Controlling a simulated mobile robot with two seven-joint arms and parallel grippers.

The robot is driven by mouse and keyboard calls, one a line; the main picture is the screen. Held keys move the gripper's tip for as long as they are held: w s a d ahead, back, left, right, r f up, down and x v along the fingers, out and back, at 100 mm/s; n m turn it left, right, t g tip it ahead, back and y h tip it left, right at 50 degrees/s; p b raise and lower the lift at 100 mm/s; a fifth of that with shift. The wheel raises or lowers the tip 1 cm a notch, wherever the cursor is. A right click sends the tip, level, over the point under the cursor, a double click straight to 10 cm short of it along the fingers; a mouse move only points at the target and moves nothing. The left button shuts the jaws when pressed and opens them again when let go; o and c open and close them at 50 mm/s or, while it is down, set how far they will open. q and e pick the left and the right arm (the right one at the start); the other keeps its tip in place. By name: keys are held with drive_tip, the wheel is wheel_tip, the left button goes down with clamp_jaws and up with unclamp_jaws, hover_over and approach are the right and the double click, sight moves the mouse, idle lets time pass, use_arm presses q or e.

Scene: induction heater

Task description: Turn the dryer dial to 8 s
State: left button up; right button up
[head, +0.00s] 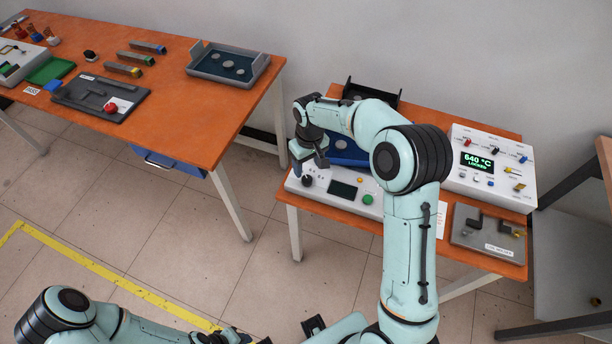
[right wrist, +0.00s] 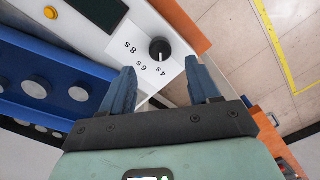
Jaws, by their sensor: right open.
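The dryer dial (head: 307,181) is a round black knob at the left end of a white control panel (head: 318,190) on the right table. In the right wrist view the dial (right wrist: 159,50) sits beside printed marks 4 s, 6 s and 8 s. Its white pointer line appears to face the 4 s mark. My right gripper (head: 308,160) is just above the dial. In the right wrist view my right gripper (right wrist: 160,75) is open and empty, its fingers apart with the dial beyond the tips. My left arm's end (head: 225,337) is cut off at the bottom edge; its jaws are unclear.
The panel also has a dark screen (head: 343,188), a yellow button (head: 360,180) and a green button (head: 368,199). A blue tray (head: 345,150) lies behind it. A heater unit (head: 490,165) reading 640 °C stands right. A metal holder (head: 487,232) is at front right.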

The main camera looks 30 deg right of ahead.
sight(307, 178)
wheel_tip(307, 178, down, 7)
drive_tip(key=shift+a+r, duration=0.1)
drive_tip(key=shift+r, duration=0.1)
drive_tip(key=c, duration=1)
drive_tip(key=shift+w, duration=0.1)
drive_tip(key=shift+c, duration=0.2)
